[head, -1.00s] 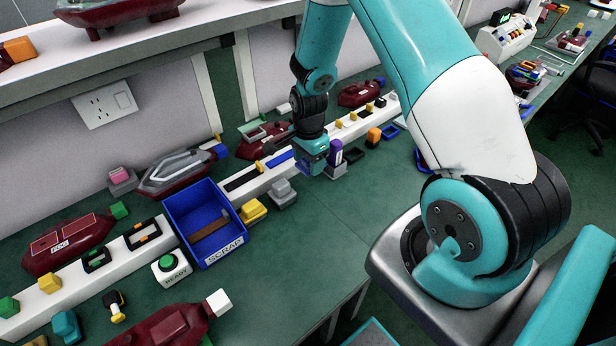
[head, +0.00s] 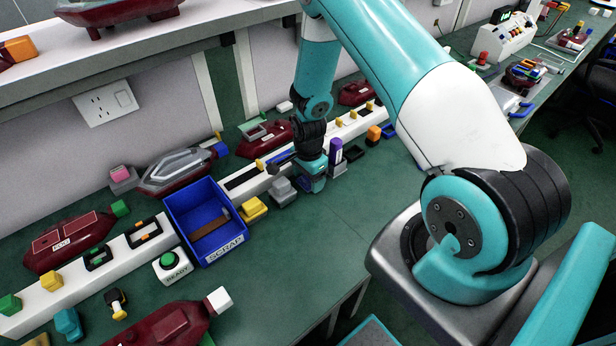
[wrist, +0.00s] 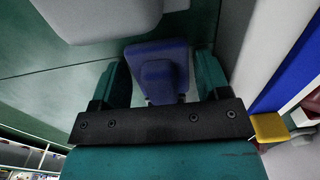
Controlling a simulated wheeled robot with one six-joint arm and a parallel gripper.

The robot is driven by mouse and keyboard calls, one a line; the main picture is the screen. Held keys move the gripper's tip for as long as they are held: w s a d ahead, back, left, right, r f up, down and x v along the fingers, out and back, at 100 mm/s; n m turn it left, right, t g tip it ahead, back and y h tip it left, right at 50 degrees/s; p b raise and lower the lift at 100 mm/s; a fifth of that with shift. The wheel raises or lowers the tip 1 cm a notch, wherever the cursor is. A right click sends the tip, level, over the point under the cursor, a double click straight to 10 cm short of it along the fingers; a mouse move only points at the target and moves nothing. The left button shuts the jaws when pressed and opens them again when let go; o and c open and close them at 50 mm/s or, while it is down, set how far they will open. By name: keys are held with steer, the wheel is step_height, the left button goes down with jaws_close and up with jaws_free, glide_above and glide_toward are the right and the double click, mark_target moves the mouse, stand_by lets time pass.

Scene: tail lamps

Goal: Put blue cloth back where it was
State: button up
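The blue cloth (wrist: 160,72) looks like a folded, padded blue block in the wrist view. In the head view my gripper (head: 312,184) is low over the green bench, just right of a grey folded piece (head: 283,191). The cloth is mostly hidden there by my gripper, and I cannot tell whether it touches the bench.
A yellow folded piece (head: 253,208) and a blue SCRAP bin (head: 226,243) stand to the left. A purple tool (head: 336,150) stands upright close on the right. A white rail (head: 240,190) runs behind. The bench in front is clear.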

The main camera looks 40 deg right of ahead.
steer(key=shift+r, duration=0.1)
steer(key=s+a+r+n+y+b, duration=0.1)
steer(key=a+r+n, duration=0.25)
steer(key=r, duration=0.65)
steer(key=s+a+r+n, duration=0.15)
steer(key=a+r, duration=0.25)
steer(key=r, duration=0.6)
steer(key=s+a+r+n+y, duration=0.1)
steer(key=s+a+r+n, duration=0.6)
steer(key=s+n, duration=0.3)
steer(key=s+a+r+n+y, duration=0.2)
steer(key=s+a+r+n, duration=0.5)
steer(key=s+r+n, duration=0.1)
steer(key=shift+s+a+n, duration=0.3)
steer(key=shift+s+n, duration=0.6)
steer(key=shift+s, duration=0.05)
